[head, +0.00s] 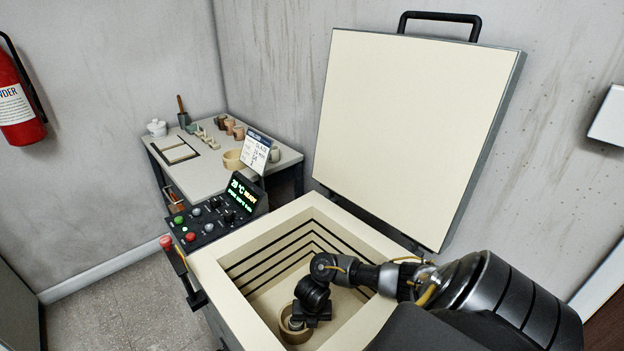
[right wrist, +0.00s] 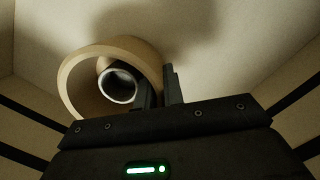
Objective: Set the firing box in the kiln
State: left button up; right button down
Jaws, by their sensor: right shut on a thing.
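The kiln (head: 222,272) stands open, its cream lid (head: 410,130) raised behind it. The firing box, a round tan open tub (head: 286,331), is inside the kiln chamber, low down near the front wall. A small pale cup (right wrist: 118,86) stands inside it. My right gripper (head: 303,322) reaches down into the chamber and is shut on the box's wall. In the right wrist view the fingers (right wrist: 160,88) straddle the right side of the firing box rim (right wrist: 78,74). I cannot tell whether the box touches the kiln floor. My left gripper is out of view.
A control panel (head: 213,222) with a lit display (head: 242,191) is on the kiln's left side. A side table (head: 205,172) behind it holds several small pots, a tan bowl (head: 232,160) and a sign (head: 256,151). A red extinguisher (head: 17,105) hangs at left.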

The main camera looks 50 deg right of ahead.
jog(key=shift+f, duration=0.45)
jog(key=c, duration=1.5)
grip_release()
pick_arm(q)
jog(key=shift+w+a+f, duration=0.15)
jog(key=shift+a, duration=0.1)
